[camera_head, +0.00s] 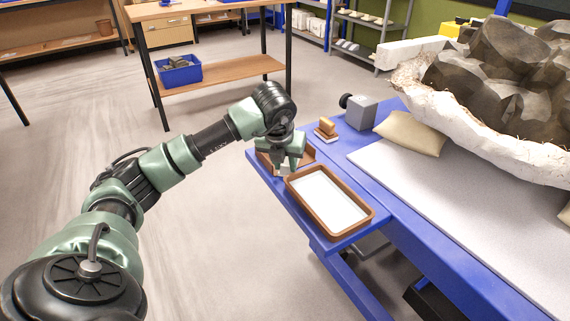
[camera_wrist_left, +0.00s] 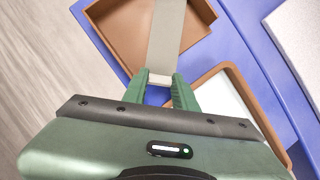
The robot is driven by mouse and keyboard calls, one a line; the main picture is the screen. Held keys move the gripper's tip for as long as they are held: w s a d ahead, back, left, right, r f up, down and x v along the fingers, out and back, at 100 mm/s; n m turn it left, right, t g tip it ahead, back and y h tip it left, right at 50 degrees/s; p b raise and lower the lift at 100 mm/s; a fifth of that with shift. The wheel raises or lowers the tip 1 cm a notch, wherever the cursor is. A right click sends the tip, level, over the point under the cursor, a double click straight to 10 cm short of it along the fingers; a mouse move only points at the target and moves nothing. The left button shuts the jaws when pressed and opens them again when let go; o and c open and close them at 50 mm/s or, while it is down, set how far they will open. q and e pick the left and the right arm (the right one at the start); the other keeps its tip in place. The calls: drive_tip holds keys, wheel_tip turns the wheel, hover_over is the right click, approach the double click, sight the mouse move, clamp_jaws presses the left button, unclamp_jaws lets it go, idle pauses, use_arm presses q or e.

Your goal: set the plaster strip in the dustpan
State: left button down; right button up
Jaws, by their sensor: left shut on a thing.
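My left gripper (camera_head: 287,163) points down at the far left end of the blue bench. It is shut on the plaster strip, a long pale grey band (camera_wrist_left: 167,40) that runs away from my fingertips (camera_wrist_left: 164,86) in the left wrist view. The strip passes over a shallow brown pan (camera_wrist_left: 113,38), which I take to be the dustpan; its rim (camera_head: 308,154) shows partly behind my gripper in the head view. I cannot tell whether the strip touches the pan floor. My right gripper is not in view.
A brown tray with a white inside (camera_head: 332,201) sits right beside the pan. Behind are a small wooden brush-like block (camera_head: 326,129), a grey device (camera_head: 372,113) and a beige bag (camera_head: 410,134). A large fossil in a white jacket (camera_head: 480,130) fills the right.

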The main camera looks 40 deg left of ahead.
use_arm(q)
drive_tip(key=c, duration=1.4)
unclamp_jaws()
